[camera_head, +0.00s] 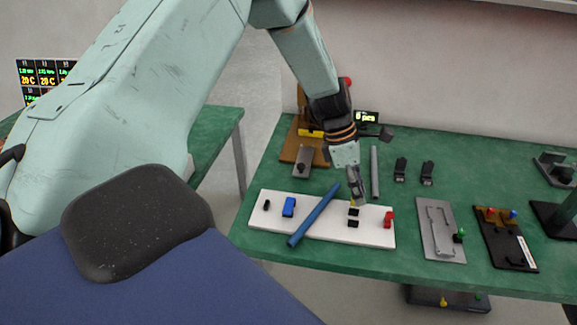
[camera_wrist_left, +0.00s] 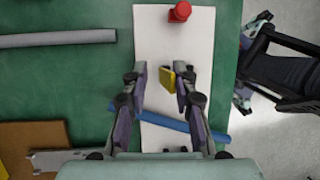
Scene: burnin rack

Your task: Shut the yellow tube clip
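The yellow tube clip (camera_head: 354,205) is a small yellow piece beside black parts on the white board (camera_head: 375,236). In the left wrist view the yellow clip (camera_wrist_left: 168,78) shows between my left fingertips. Its flap looks tilted; I cannot tell how far it is open. My left gripper (camera_head: 357,188) is just above it, pointing down. Its two fingers (camera_wrist_left: 160,75) are apart, with gaps beside the clip. A dark jointed part at the right edge of the wrist view looks like my right gripper (camera_wrist_left: 245,65); its finger opening is unclear. It is not seen in the head view.
A blue tube (camera_head: 314,215) lies slanted across the board, left of the clip. A blue clip (camera_head: 289,207) and a red clip (camera_head: 388,219) are on the board. A grey tube (camera_head: 375,172) lies behind. A grey plate (camera_head: 436,231) is to the right on the green table (camera_head: 410,262).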

